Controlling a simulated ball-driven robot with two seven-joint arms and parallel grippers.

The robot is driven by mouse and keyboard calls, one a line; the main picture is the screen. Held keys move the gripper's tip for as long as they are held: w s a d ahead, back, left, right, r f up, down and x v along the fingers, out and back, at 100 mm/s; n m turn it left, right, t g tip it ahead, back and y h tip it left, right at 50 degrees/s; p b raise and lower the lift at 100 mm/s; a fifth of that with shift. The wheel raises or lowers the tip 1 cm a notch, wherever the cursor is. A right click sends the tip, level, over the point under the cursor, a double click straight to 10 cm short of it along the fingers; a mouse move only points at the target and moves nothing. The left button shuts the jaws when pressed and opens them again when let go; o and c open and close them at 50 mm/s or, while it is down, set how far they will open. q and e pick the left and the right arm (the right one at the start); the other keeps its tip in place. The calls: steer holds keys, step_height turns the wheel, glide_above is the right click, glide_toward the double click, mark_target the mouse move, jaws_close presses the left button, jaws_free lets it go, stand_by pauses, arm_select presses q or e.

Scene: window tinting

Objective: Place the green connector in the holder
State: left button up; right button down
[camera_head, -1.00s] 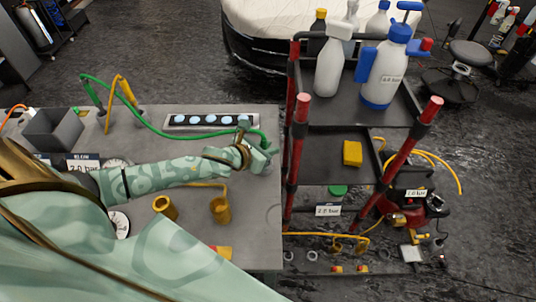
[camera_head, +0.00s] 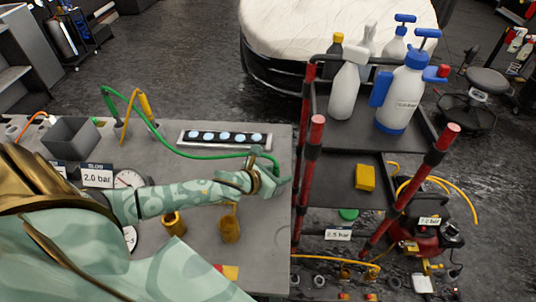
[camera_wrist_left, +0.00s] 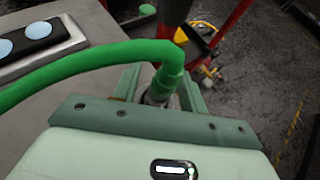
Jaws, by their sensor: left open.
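A green hose (camera_head: 193,154) runs from the back left of the grey table to the table's right edge. The green connector (camera_wrist_left: 172,75) at its end stands between the fingers of my left gripper (camera_wrist_left: 160,84) in the left wrist view. In the head view my left gripper (camera_head: 270,182) is at the table's right edge, with the hose end at its fingers. The jaws are open, around the connector; contact is hidden. I cannot tell which part is the holder. My right gripper is not in view.
A black-and-white panel with round lights (camera_head: 225,138) lies behind my left gripper. Brass cups (camera_head: 230,229) stand in front of my forearm. A red-posted cart (camera_head: 310,170) with bottles stands close to the right. A grey bin (camera_head: 72,137) and gauge (camera_head: 127,180) are left.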

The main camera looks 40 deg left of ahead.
arm_select(q)
steer(key=p+v, duration=0.1)
steer(key=v, duration=1)
steer(key=shift+s+p, duration=0.2)
steer(key=shift+p, duration=0.2)
